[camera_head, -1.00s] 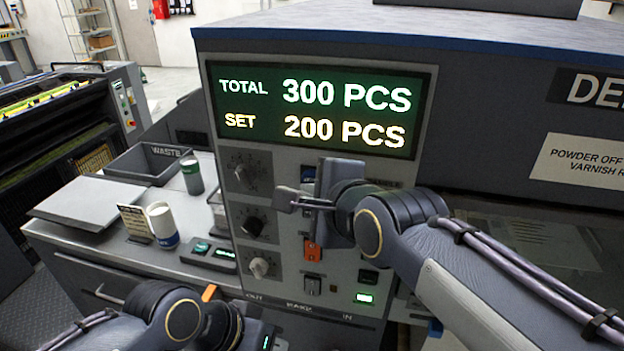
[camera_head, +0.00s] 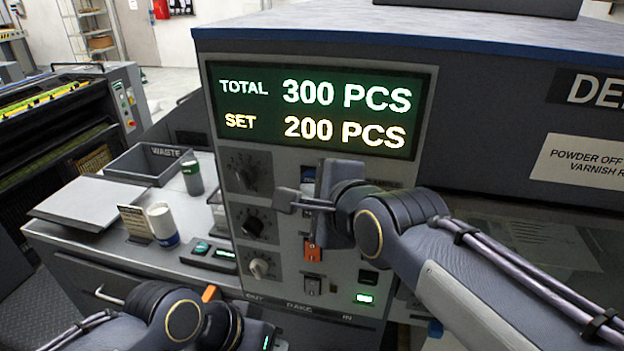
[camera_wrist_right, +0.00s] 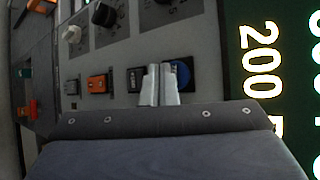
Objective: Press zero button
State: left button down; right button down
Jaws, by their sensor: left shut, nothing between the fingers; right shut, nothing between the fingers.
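A counter panel (camera_head: 272,180) faces me, with a display (camera_head: 318,110) reading TOTAL 300 PCS and SET 200 PCS. A blue button (camera_wrist_right: 181,74) sits highest in the button column below the display; its lettering is not readable. A dark button (camera_wrist_right: 136,80) is below it, then an orange switch (camera_head: 312,250). My right gripper (camera_wrist_right: 160,85) is shut and empty, its tips at the panel between the blue and dark buttons, overlapping the blue one's edge. I cannot tell whether they touch it. My left gripper (camera_head: 262,338) is shut, low at the bottom edge, partly cut off.
Knobs (camera_head: 252,223) line the panel's left side, and a green-lit button (camera_head: 364,298) is at its lower right. A side table holds a waste tray (camera_head: 130,172), a cup (camera_head: 162,222) and a small control box (camera_head: 210,253). My right forearm covers the panel's right side.

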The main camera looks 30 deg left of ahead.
jog(key=shift+w, duration=0.1)
dwell(0.7)
jog(key=shift+w+a, duration=0.15)
jog(key=shift+w, duration=0.2)
jog(key=shift+w, duration=0.45)
dwell(0.9)
jog(key=shift+s, duration=0.1)
jog(key=shift+s+p, duration=0.35)
jog(key=shift+s, duration=0.4)
jog(key=shift+s, duration=0.1)
